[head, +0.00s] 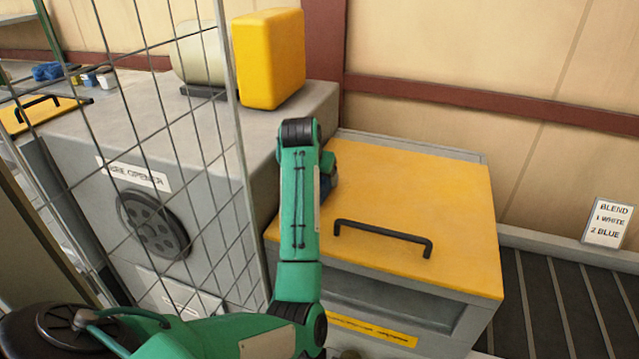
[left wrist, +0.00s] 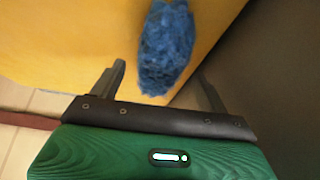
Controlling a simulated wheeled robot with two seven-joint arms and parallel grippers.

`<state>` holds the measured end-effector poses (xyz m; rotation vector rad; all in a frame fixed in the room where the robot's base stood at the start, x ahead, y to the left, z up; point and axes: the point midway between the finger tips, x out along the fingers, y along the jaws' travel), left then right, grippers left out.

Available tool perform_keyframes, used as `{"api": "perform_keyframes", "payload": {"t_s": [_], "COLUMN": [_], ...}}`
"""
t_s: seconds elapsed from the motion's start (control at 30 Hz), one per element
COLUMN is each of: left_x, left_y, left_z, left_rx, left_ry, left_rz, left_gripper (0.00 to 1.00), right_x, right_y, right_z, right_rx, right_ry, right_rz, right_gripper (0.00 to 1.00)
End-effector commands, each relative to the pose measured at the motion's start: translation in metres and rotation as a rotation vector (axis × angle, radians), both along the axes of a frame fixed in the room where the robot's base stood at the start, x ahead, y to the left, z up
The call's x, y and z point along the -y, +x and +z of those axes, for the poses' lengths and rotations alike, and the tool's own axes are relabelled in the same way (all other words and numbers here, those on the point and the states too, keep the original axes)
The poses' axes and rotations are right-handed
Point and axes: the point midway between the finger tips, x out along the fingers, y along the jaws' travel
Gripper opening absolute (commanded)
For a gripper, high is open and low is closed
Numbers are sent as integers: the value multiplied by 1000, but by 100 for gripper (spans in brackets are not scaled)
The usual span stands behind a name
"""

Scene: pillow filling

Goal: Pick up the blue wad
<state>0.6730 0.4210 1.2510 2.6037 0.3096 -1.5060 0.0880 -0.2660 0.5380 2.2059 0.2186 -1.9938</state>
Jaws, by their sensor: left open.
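The blue wad (left wrist: 167,45) is a fuzzy, elongated clump lying on a yellow surface in the left wrist view. My left gripper (left wrist: 161,72) is open, with one finger on each side of the wad's near end. No finger visibly grips it. In the head view my green left arm reaches over the yellow lid (head: 430,200) of a grey box, and its links hide most of the gripper and the wad. My right gripper is in neither view.
A wire mesh fence (head: 170,120) stands to the left of my arm. Behind it is a grey machine (head: 85,130) with a yellow block (head: 270,58) on top. The lid has a black handle (head: 383,238). A sign (head: 607,222) reads "BLEND 1 WHITE 2 BLUE".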

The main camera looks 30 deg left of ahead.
Motion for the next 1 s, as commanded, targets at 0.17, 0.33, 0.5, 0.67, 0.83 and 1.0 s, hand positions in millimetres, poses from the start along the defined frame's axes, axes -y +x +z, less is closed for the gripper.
{"api": "perform_keyframes", "payload": {"t_s": [0.17, 0.33, 0.5, 0.67, 0.83, 1.0], "left_x": [-2, -4, -6, -6, -5, -5], "left_y": [12, 23, 27, 27, 27, 27], "left_z": [-11, -30, -39, -39, -39, -38], "left_rx": [-5, -4, -1, 0, 0, 0], "left_ry": [-2, -2, 0, 0, 0, 0], "left_rz": [-2, 0, 0, 0, 0, 0], "left_gripper": [77, 77, 77, 77, 45, 28], "right_x": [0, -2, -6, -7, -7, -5], "right_y": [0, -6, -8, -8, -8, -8], "right_z": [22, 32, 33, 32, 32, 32], "right_rx": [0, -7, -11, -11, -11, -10], "right_ry": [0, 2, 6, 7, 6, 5], "right_rz": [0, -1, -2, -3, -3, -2], "right_gripper": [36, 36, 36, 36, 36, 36]}}
